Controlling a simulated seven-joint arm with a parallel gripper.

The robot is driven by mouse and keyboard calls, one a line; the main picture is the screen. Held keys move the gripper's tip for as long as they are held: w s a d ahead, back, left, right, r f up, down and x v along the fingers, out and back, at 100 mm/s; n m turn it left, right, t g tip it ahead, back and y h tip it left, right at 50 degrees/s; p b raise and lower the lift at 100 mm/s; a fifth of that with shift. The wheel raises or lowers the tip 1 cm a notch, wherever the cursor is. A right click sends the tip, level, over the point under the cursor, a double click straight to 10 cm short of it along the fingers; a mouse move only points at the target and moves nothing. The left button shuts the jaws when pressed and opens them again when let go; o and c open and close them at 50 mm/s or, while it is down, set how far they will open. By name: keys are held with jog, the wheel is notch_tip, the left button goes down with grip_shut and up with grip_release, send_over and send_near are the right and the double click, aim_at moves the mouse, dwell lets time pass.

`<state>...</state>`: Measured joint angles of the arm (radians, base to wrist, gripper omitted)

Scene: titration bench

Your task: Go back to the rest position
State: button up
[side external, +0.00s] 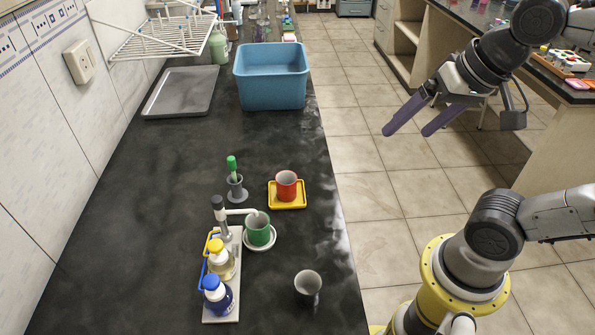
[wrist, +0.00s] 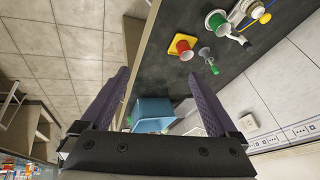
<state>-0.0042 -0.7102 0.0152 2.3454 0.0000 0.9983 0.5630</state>
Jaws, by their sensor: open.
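My gripper (side external: 408,120) is open and empty. It hangs over the tiled floor to the right of the black bench (side external: 140,240), clear of everything on it. In the wrist view its two purple fingers (wrist: 160,98) stand wide apart with nothing between them but bench, bin and floor beyond. On the bench a green cup (side external: 258,230) stands on a white saucer (side external: 274,240) by the white spout of a stand. A red cup (side external: 287,184) stands on a yellow square tray (side external: 299,203). A dark grey cup (side external: 308,284) stands alone near the front right edge.
A white rack (side external: 236,277) holds a yellow-capped bottle (side external: 217,262) and a blue-capped bottle (side external: 215,295). A green-topped tool stands in a grey holder (side external: 237,187). A blue bin (side external: 271,85) and grey tray (side external: 180,92) lie farther back. A second counter (side external: 500,50) stands at right.

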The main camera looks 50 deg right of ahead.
jog(key=f+n, duration=0.1)
jog(key=n, duration=0.1)
jog(key=s+f+n, duration=0.1)
jog(key=n, duration=0.1)
jog(key=f+n, duration=0.2)
jog(key=shift+s, duration=0.25)
